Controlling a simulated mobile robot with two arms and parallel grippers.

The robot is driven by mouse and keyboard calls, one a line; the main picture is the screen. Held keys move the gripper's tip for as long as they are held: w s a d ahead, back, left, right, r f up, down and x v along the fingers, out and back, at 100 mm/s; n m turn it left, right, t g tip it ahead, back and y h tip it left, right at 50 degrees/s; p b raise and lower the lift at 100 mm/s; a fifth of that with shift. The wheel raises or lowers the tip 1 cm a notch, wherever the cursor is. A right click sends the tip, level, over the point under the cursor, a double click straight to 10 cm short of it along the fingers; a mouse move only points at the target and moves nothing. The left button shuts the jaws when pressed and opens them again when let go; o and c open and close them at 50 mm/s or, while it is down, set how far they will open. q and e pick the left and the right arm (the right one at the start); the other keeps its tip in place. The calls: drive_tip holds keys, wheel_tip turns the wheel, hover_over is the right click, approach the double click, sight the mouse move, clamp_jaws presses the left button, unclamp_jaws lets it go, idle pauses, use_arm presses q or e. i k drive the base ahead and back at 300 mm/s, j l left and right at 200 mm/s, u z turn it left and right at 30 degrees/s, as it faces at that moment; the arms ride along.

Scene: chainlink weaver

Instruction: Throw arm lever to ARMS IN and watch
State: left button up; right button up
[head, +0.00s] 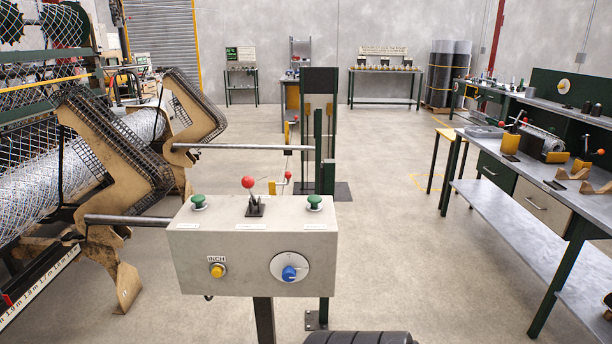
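The lever with a red ball knob (248,182) stands on top of the grey control box (250,262), between two green push buttons, one on the left (198,201) and one on the right (314,202). It looks close to upright. The small labels by it are too small to read. The two beige machine arms (110,150) stand at the left beside the mesh roll (75,175), with steel rods sticking out to the right. Neither of my grippers shows in the head view.
The box front has a yellow INCH button (217,270) and a blue dial (289,272). A green post (319,130) stands behind the box. A workbench (545,170) with tools runs along the right. The floor between box and bench is clear.

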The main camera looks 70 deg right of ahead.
sight(247, 182)
drive_tip(key=z, duration=1.95)
drive_tip(key=l, duration=0.1)
